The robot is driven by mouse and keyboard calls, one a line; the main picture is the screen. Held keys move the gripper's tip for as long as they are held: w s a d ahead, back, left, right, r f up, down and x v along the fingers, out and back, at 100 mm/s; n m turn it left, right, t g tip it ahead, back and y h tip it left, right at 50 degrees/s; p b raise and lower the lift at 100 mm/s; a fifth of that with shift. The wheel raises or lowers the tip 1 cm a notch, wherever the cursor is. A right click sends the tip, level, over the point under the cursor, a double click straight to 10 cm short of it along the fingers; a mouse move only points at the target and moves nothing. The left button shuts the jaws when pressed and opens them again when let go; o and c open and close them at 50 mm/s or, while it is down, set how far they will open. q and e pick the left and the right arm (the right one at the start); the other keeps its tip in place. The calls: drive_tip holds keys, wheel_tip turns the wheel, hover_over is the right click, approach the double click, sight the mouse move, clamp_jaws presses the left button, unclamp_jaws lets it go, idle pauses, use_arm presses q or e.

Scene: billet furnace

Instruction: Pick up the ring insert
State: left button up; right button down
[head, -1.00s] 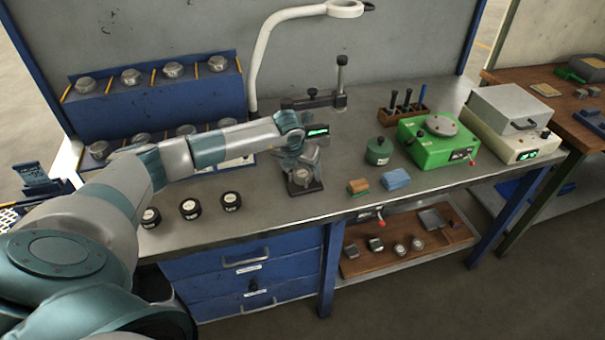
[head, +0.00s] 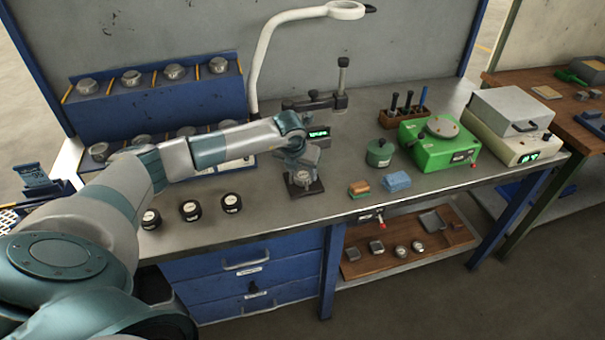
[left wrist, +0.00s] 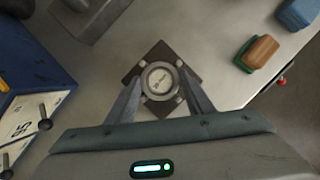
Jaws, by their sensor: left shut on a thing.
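The ring insert (left wrist: 160,80) is a round silvery piece with small lettering on its top. It lies over a dark square base (left wrist: 188,66) on the bench. In the left wrist view my left gripper (left wrist: 160,92) has its two fingers on either side of the piece, shut on it. In the head view my left gripper (head: 298,170) points down at the dark base (head: 306,190), and the piece (head: 302,178) shows small there, partly covered by the fingers. I cannot tell whether it is clear of the base. My right gripper is not in view.
Three black round pieces (head: 190,209) stand left of the base. A brown-and-green block (head: 359,188) and a blue block (head: 396,181) lie to the right. A metal stand (head: 342,88) is behind.

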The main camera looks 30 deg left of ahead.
sight(305, 170)
use_arm(q)
drive_tip(key=shift+w+r+b, duration=0.1)
drive_tip(key=shift+r+b, duration=0.35)
drive_tip(key=shift+r, duration=0.15)
wheel_tip(305, 170, up, 2)
drive_tip(key=shift+r+b, duration=0.1)
drive_tip(key=shift+b, duration=0.7)
drive_tip(key=d+r+b, duration=0.2)
drive_tip(key=d+r, duration=0.1)
drive_tip(key=d, duration=0.3)
drive_tip(key=w+d+r+b, duration=0.1)
drive_tip(key=d+r+b, duration=0.2)
drive_tip(key=d+r, duration=0.1)
drive_tip(key=shift+d+r, duration=0.25)
drive_tip(key=shift+d, duration=0.6)
drive_tip(key=shift+f, duration=0.1)
